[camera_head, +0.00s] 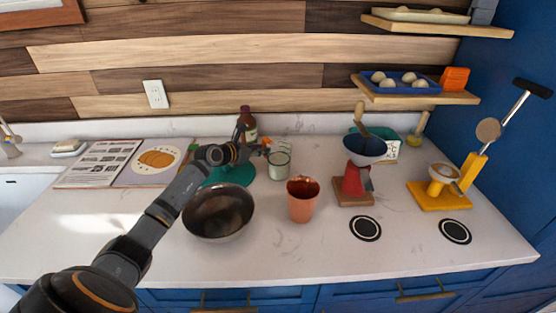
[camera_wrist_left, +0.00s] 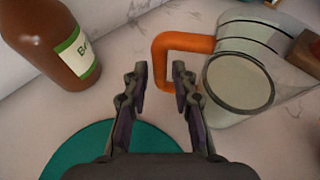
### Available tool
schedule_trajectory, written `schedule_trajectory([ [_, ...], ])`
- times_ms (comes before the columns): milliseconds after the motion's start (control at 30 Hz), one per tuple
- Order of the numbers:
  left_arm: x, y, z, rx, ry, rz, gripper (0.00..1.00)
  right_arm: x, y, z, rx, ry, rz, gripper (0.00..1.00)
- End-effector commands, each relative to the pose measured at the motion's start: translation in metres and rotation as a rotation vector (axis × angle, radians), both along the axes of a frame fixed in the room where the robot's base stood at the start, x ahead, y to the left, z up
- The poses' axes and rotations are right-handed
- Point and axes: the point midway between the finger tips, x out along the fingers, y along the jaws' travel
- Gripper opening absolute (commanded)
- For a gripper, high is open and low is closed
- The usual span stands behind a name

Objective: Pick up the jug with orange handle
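My right gripper is not in view.
A brown bottle (camera_head: 248,126) stands behind my left gripper, and a teal round mat (camera_head: 240,172) lies below it. A dark bowl (camera_head: 218,213) and a copper cup (camera_head: 302,201) are in front. A red grinder (camera_head: 352,181) stands to the right. The front counter is mostly clear.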

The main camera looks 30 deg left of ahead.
Motion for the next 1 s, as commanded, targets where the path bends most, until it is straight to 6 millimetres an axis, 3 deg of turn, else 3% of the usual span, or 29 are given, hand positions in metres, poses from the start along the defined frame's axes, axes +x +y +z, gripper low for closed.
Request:
schedule_trajectory([
  [33,0.000,0.000,0.000,0.000,0.000,0.000,0.15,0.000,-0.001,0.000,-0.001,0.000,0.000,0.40],
  [167,0.000,0.000,0.000,0.000,0.000,0.000,0.00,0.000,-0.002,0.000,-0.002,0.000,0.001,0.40],
  [733,0.000,0.000,0.004,-0.001,-0.004,0.000,0.00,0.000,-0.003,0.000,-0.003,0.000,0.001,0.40],
  [867,0.000,0.000,0.021,0.001,-0.006,-0.001,0.00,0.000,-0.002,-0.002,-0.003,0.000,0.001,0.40],
  [1000,0.000,0.000,0.053,0.003,-0.008,-0.001,0.00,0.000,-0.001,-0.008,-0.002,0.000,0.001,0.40],
])
